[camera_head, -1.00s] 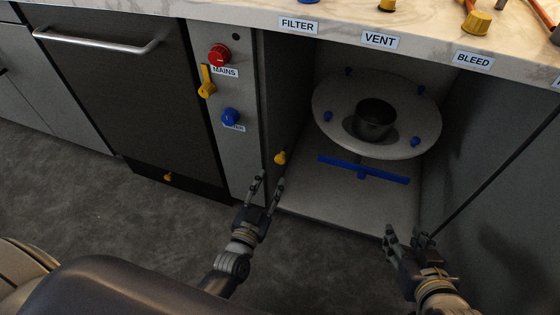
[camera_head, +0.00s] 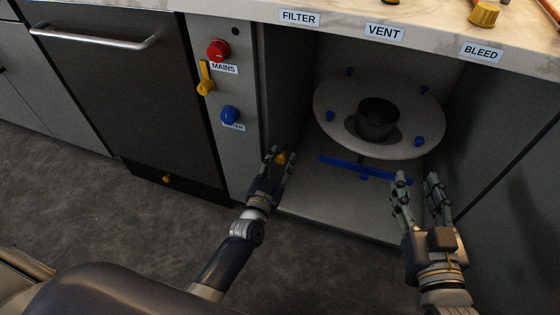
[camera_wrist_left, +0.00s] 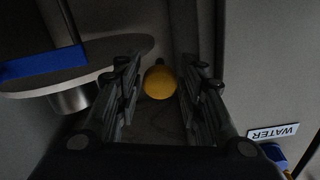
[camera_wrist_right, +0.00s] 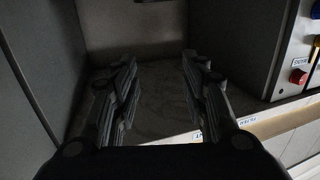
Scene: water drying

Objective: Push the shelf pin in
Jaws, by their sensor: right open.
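The shelf pin looks to be the small yellow knob (camera_head: 281,158) on the inner left side wall of the open cabinet. It also shows in the left wrist view (camera_wrist_left: 159,82), between the fingers. My left gripper (camera_head: 280,154) is open around the knob; whether the fingers touch it I cannot tell. My right gripper (camera_head: 418,179) is open and empty in front of the cabinet's right part. The round shelf (camera_head: 330,112) inside the cabinet has several blue knobs around its edge.
A dark pot (camera_head: 377,118) sits in the middle of the round shelf. A blue bar (camera_head: 345,166) lies below it. The panel at left carries a red knob (camera_head: 218,50), a yellow lever (camera_head: 205,80) and a blue knob (camera_head: 230,115). The counter (camera_head: 350,14) overhangs the opening.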

